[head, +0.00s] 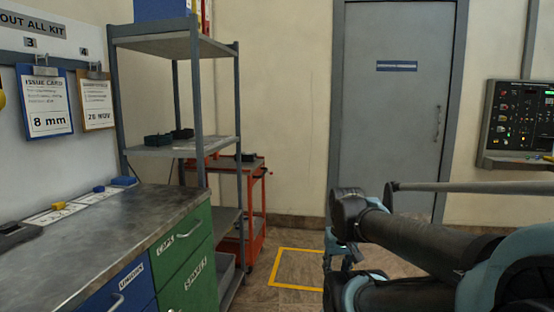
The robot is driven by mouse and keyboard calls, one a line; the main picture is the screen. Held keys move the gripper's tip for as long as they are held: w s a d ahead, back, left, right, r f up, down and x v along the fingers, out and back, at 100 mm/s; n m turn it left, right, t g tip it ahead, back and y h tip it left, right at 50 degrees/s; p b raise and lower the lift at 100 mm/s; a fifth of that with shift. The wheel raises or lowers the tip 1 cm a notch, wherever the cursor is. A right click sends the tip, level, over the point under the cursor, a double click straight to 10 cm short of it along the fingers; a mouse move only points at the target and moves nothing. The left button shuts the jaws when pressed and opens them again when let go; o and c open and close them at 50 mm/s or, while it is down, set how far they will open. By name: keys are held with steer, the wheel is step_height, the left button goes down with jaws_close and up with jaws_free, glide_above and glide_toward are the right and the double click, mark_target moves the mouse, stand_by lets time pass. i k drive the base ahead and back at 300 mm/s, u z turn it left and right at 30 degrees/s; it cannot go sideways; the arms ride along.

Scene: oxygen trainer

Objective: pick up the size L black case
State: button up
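No case marked size L can be made out in the head view. Two small dark cases, one (158,140) left of the other (183,133), sit on the middle shelf of the grey rack; no size mark is readable on them. A dark flat object (18,235) lies at the left edge of the workbench, partly cut off; I cannot tell what it is. My arm reaches in from the right. My gripper (345,262) seems to hang below the arm's near end, partly hidden, well right of the rack and apart from these objects.
The metal workbench (110,232) with blue and green drawers fills the lower left. The grey rack (190,146) stands behind it, with a red cart (252,205) beside it. A yellow floor square (296,250) lies before the grey door (395,110). A panel (518,120) hangs right.

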mark_target(246, 157)
steer(key=z, duration=0.4)
steer(key=i, duration=1.05)
steer(key=z, duration=0.4)
steer(key=i, duration=1.1)
steer(key=u, duration=0.5)
steer(key=i, duration=0.95)
steer(key=u, duration=0.85)
steer(key=i, duration=0.5)
steer(key=u, duration=0.35)
